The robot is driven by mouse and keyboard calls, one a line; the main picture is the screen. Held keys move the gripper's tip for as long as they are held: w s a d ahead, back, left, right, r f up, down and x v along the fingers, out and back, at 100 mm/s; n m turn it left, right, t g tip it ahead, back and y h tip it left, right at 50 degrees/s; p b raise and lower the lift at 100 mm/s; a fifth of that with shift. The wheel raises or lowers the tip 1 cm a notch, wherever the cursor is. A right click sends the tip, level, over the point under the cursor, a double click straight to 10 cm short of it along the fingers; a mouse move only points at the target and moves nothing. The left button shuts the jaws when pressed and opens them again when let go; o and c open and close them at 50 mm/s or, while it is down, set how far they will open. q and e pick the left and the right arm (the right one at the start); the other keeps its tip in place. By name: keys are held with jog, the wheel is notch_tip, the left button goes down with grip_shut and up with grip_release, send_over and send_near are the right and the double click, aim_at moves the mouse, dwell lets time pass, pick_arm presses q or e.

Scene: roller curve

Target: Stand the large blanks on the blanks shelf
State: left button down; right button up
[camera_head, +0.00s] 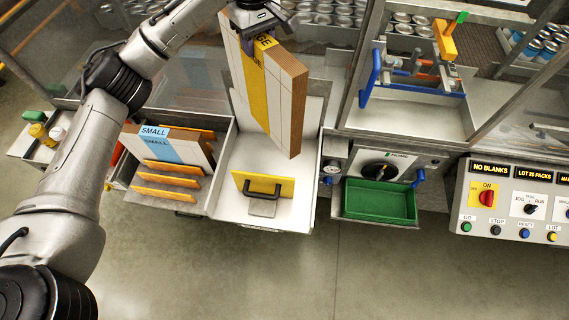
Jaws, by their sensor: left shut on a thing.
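My left gripper (258,24) is shut on the top edge of a large blank (285,85), a thick white-and-brown cardboard pack with a yellow band and partly hidden lettering. The blank hangs tilted above a white tray-like bay (228,165) with raised side walls. Whether its lower end touches the bay is hard to tell. A yellow plate with a black handle (263,187) is at the front of this bay. My right gripper is not in view.
A rack of blanks marked SMALL (178,150) with orange dividers stands left of the bay. A green tray (380,201) and a control panel (515,200) reading NO BLANKS are at the right. Cans (325,18) stand behind. A glass-sided frame (350,65) rises close right of the blank.

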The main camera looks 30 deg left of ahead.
pick_arm(q)
jog(key=shift+w+f, duration=0.15)
jog(key=shift+w, duration=0.2)
notch_tip(320, 180, down, 22)
jog(key=shift+w+d+f, duration=0.1)
jog(key=shift+f+p, duration=0.3)
jog(key=shift+f, duration=2.25)
jog(key=c, duration=1.1)
grip_release()
jog(key=shift+f, duration=0.2)
jog(key=o, duration=0.5)
